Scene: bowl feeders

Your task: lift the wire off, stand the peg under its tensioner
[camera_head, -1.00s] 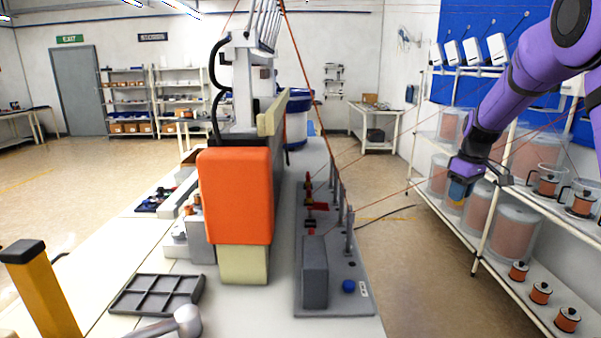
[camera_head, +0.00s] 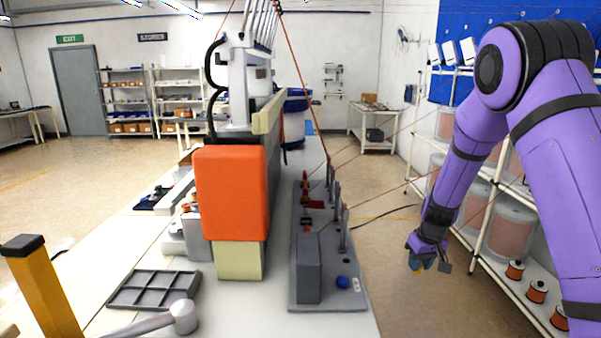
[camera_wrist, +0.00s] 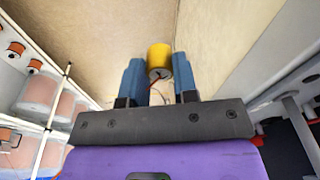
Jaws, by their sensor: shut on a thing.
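My gripper (camera_head: 421,264) hangs over the floor, right of the bench and its grey base plate (camera_head: 325,296). In the wrist view its blue fingers (camera_wrist: 160,78) are shut on a yellow cylindrical piece (camera_wrist: 159,57), perhaps the peg. A thin reddish strand shows by the piece; I cannot tell whether it is attached. On the plate stand several upright grey posts (camera_head: 344,228). A copper-coloured wire (camera_head: 385,193) runs from near the posts to the right-hand shelving. Slanted rods (camera_head: 262,22), possibly the tensioners, top the machine.
A grey block (camera_head: 308,268) and a blue knob (camera_head: 342,282) sit on the plate's near end. An orange machine cover (camera_head: 230,193) stands left of it. Shelving with spools (camera_head: 515,270) is close on the right. A divided tray (camera_head: 153,289) lies at front left.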

